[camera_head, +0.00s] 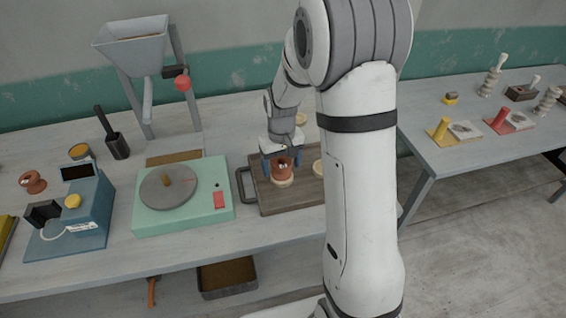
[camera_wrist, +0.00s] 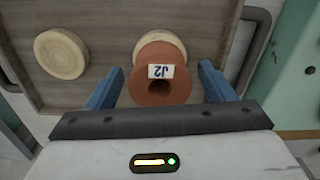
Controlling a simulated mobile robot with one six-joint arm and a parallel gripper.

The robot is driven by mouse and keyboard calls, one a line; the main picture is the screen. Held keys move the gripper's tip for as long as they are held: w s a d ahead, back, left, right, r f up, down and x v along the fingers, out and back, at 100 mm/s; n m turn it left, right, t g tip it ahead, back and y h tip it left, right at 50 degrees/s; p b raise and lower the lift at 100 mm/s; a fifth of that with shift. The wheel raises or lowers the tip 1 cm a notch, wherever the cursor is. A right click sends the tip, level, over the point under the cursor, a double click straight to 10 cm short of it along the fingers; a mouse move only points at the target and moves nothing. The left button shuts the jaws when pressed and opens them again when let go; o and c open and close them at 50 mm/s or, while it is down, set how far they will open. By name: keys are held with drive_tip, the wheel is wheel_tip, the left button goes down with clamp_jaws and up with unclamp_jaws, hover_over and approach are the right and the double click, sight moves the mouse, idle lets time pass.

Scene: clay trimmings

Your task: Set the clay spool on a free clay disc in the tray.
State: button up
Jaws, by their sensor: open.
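The spool covers most of that disc, whose edge shows in the wrist view (camera_wrist: 160,36). My gripper (camera_head: 282,162) is open, its blue fingers on either side of the spool, with gaps visible in the wrist view (camera_wrist: 159,70). Another disc (camera_head: 318,168) lies bare to the right, partly behind my arm; a bare disc also shows in the wrist view (camera_wrist: 61,54).
The green wheel machine (camera_head: 183,213) stands close to the tray's left. Another reddish spool (camera_head: 33,182) stands at the table's far left, near a blue device (camera_head: 75,225). A hopper (camera_head: 132,45) rises behind.

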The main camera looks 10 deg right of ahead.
sight(282, 161)
wheel_tip(282, 161, up, 11)
drive_tip(key=s+r+t, duration=0.1)
drive_tip(key=s+r, duration=0.1)
drive_tip(key=s, duration=0.8)
drive_tip(key=s+r+m+t, duration=0.1)
drive_tip(key=s+r+t, duration=0.1)
drive_tip(key=s, duration=0.9)
drive_tip(key=shift+s+d+r+m+b, duration=0.25)
drive_tip(key=shift+r+m+b, duration=0.1)
drive_tip(key=shift+r, duration=0.15)
